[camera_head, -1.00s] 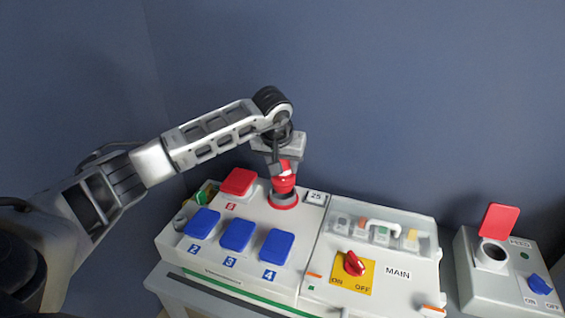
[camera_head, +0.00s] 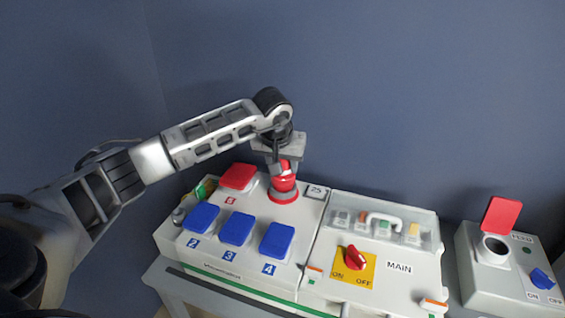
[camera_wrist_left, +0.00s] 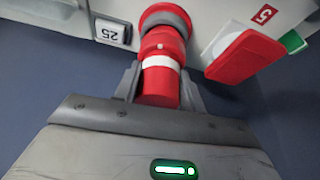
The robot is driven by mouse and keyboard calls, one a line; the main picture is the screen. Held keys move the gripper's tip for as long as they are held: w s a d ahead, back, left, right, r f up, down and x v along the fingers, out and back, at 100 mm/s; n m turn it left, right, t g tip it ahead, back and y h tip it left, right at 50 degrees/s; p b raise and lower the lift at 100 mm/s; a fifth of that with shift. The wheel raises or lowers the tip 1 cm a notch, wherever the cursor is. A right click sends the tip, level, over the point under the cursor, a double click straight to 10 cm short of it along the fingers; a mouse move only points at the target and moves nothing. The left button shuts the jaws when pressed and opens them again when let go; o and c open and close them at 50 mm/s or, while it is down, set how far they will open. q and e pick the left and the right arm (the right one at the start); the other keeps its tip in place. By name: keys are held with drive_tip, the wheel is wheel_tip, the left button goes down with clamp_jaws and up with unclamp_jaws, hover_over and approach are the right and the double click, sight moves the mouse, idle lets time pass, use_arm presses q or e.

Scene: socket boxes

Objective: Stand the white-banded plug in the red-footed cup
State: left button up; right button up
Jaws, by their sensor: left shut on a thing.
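The red plug with a white band (camera_wrist_left: 159,62) is held upright between the fingers of my left gripper (camera_wrist_left: 160,88), which is shut on it. In the head view the plug (camera_head: 284,184) is directly over the red ring foot (camera_head: 283,197) on the long box, beside the label 25. In the wrist view the plug's far end meets a grey collar with a red rim (camera_wrist_left: 165,12). The cup's inside is hidden, so I cannot tell how deep the plug sits. My right gripper is out of view.
A red lid (camera_head: 239,177) stands left of the plug, and blue lids (camera_head: 237,229) lie in front. The MAIN panel with a red switch (camera_head: 355,258) is to the right. A separate box holds a white cup (camera_head: 493,249) with its red lid raised (camera_head: 501,215).

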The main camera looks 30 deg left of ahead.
use_arm(q)
drive_tip(key=shift+f+b, duration=0.45)
drive_tip(key=shift+f, duration=0.2)
drive_tip(key=o, duration=1.1)
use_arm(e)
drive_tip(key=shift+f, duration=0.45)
use_arm(q)
drive_tip(key=shift+o, duration=0.2)
drive_tip(key=w+p+v, duration=0.1)
drive_tip(key=p+v, duration=0.3)
drive_tip(key=v, duration=0.7)
drive_tip(key=w+r+p+v, duration=0.1)
drive_tip(key=p+v, duration=0.3)
drive_tip(key=v, duration=0.7)
drive_tip(key=shift+w+a+r, duration=0.2)
drive_tip(key=shift+a+r, duration=0.15)
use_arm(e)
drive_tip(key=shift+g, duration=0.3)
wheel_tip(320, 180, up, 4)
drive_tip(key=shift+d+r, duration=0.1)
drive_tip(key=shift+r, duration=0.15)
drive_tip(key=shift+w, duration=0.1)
